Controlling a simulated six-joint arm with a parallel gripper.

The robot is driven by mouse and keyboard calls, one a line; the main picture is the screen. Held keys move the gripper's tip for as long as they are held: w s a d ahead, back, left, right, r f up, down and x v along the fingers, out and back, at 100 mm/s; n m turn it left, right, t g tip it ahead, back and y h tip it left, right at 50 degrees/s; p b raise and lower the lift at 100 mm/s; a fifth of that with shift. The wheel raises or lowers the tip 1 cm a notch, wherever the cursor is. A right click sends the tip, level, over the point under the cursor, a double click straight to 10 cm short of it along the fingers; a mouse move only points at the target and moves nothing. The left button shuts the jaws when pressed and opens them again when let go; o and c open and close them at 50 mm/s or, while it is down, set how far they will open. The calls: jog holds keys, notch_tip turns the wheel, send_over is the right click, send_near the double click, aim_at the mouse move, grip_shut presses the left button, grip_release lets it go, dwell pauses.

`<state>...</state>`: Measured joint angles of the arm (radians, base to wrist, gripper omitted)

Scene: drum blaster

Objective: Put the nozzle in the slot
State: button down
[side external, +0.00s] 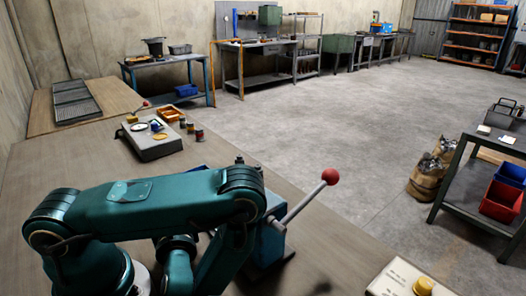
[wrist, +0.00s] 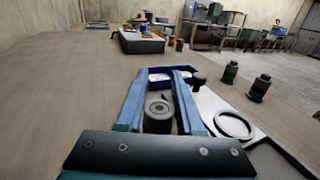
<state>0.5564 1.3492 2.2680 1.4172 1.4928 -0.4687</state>
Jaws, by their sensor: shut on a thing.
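My gripper (wrist: 165,80) shows in the wrist view with two long blue fingers reaching away from the camera. It is shut on a dark, round, ringed part between the fingers, which I take to be the nozzle (wrist: 158,113). How the fingertips touch it is not clear. I cannot tell whether this is the slot. In the side external view my teal arm hides the gripper and the held part.
A blue machine (side external: 269,242) with a red-knobbed lever (side external: 331,176) stands beside my arm. A grey box (side external: 152,140) and small cans (side external: 199,135) sit farther along the bench. Dark cylinders (wrist: 260,88) stand right of the fingers. The bench left of them is clear.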

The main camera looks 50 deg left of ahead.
jog(key=shift+f, duration=0.6)
jog(key=shift+f, duration=0.1)
jog(key=c, duration=0.5)
grip_release()
jog(key=shift+c, duration=0.2)
jog(key=shift+s+d, duration=0.15)
jog(key=shift+d, duration=0.35)
jog(key=v, duration=0.5)
jog(key=shift+s+d, duration=0.15)
jog(key=shift+d, duration=0.2)
jog(key=shift+o, duration=0.5)
jog(key=shift+s+d, duration=0.2)
jog(key=shift+d, duration=0.15)
